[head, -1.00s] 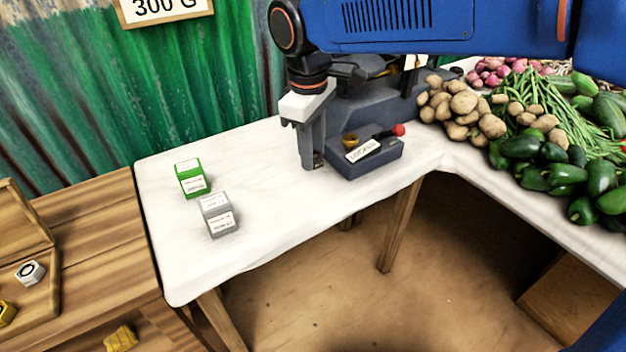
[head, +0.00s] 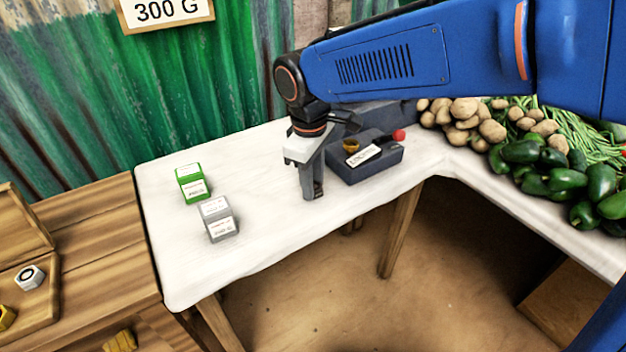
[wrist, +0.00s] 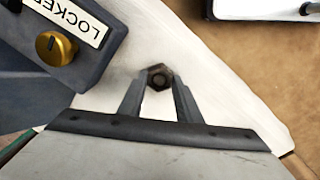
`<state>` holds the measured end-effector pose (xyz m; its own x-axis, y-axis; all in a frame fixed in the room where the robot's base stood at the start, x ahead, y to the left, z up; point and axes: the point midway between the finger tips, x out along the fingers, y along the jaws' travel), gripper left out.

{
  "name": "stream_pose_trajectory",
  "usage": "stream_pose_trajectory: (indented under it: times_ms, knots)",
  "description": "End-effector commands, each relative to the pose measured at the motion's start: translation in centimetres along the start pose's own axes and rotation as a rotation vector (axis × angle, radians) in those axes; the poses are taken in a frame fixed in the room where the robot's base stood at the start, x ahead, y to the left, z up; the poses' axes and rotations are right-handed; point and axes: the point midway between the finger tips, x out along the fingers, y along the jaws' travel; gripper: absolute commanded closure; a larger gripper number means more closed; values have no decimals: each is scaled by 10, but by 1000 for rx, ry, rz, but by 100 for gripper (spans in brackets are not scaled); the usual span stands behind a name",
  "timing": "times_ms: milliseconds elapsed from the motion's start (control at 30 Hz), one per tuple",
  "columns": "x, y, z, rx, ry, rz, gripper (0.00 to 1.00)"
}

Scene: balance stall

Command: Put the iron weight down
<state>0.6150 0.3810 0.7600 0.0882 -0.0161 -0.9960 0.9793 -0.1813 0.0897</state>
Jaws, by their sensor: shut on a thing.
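The iron weight (wrist: 160,76) is a small dark hexagonal piece with a round recess in its top, between my fingertips in the wrist view. My gripper (wrist: 157,88) is shut on it. In the head view my gripper (head: 313,194) points down over the white-topped table (head: 270,225), just left of the grey balance base (head: 370,165). The weight is mostly hidden by the fingers there. I cannot tell whether it touches the tabletop.
The balance base has a LOCKED label (head: 363,155), a brass knob (head: 351,145) and a red knob (head: 398,135). A green box (head: 192,185) and a grey box (head: 218,220) stand to the left. Potatoes (head: 470,118) and dark green vegetables (head: 560,170) lie right. Bare tabletop surrounds the boxes.

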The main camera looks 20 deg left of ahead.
Motion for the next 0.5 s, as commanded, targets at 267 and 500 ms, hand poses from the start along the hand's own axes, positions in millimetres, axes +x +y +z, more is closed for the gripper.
stream_pose_trajectory:
  times_ms: [267, 500]
  knots:
    - [1, 0, 0, 0, 0, 0, 50]
    - [-4, 0, 0, 0, 1, 1, 50]
